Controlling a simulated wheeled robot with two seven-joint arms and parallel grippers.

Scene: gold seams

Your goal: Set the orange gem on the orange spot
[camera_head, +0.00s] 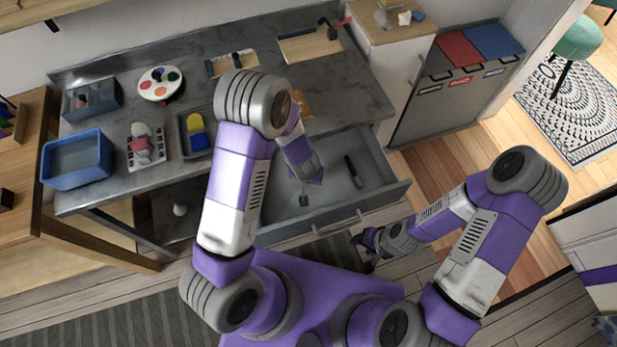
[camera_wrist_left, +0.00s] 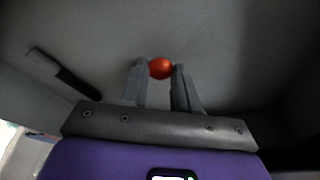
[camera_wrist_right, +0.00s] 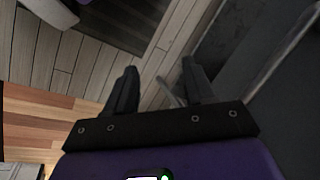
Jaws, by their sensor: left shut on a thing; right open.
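The orange gem (camera_wrist_left: 160,68) is a small round orange-red piece between the fingertips of my left gripper (camera_wrist_left: 159,72), which is shut on it. In the head view my left gripper (camera_head: 304,199) points down inside the open drawer, and the gem cannot be made out there. A round white palette (camera_head: 151,77) with several coloured spots lies on the counter at the back left. One spot on it looks orange, but the spots are small. My right gripper (camera_wrist_right: 158,85) is open and empty; in the head view it is in front of the drawer (camera_head: 392,191).
A dark-handled tool (camera_head: 353,171) lies in the drawer, right of my left gripper. On the counter are a blue bin (camera_head: 77,160), a grey bin (camera_head: 92,99), a tray with yellow and blue pieces (camera_head: 196,133) and a cutting board (camera_head: 310,46).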

